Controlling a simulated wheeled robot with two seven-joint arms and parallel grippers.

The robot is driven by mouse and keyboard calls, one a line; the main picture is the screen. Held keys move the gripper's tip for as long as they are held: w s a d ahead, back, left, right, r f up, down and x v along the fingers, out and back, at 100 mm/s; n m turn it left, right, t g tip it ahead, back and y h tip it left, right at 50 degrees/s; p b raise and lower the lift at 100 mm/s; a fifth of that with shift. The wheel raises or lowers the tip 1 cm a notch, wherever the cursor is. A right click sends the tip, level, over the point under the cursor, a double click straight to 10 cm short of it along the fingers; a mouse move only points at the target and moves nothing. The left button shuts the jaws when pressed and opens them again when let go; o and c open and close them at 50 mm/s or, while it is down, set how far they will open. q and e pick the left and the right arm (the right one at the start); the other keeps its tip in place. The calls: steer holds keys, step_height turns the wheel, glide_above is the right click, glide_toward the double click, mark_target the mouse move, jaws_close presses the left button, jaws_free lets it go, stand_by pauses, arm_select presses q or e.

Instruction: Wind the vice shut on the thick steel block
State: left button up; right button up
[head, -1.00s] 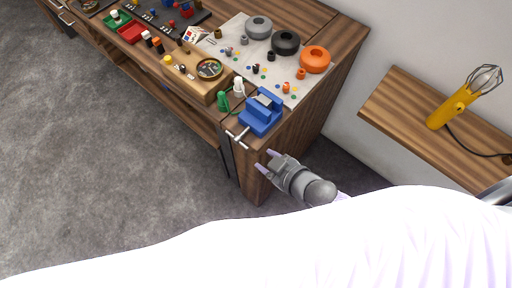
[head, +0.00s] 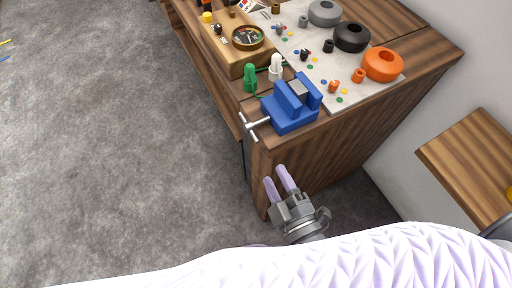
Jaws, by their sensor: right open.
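The blue vice (head: 291,112) stands at the near corner of the wooden bench. A grey steel block (head: 298,88) sits between its jaws; I cannot tell whether both jaws touch it. The vice's silver T-shaped handle (head: 255,126) sticks out to the left, past the bench edge. My right gripper (head: 279,180) is open and empty, below the vice and handle and in front of the bench's end, apart from both. Its two pale fingers point up toward the vice. My left gripper is not in view.
A green cap (head: 250,79) and a white cap (head: 276,67) stand close behind the vice. A wooden meter box (head: 237,62) is further back. Grey, black and orange rings (head: 383,64) lie on a pale board. A wooden shelf (head: 468,165) is at right. Open floor lies left.

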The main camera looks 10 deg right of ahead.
mark_target(256, 140)
steer(key=b+x, duration=0.1)
steer(key=x, duration=0.9)
steer(key=shift+s+r, duration=0.1)
steer(key=shift+r, duration=0.05)
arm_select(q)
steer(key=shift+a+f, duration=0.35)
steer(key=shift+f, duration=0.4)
arm_select(e)
jaws_close()
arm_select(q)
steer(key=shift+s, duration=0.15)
arm_select(e)
steer(key=f+t+b, duration=0.1)
steer(key=b, duration=0.2)
steer(key=shift+f+t+b, duration=0.15)
steer(key=shift+t+b, duration=0.2)
steer(key=shift+t, duration=0.05)
steer(key=shift+t+b, duration=0.5)
steer(key=shift+b, duration=0.05)
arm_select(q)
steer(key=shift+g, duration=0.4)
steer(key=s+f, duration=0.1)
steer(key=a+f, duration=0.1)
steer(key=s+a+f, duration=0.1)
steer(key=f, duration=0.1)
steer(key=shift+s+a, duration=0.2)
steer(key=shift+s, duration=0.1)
arm_select(e)
steer(key=shift+r, duration=0.35)
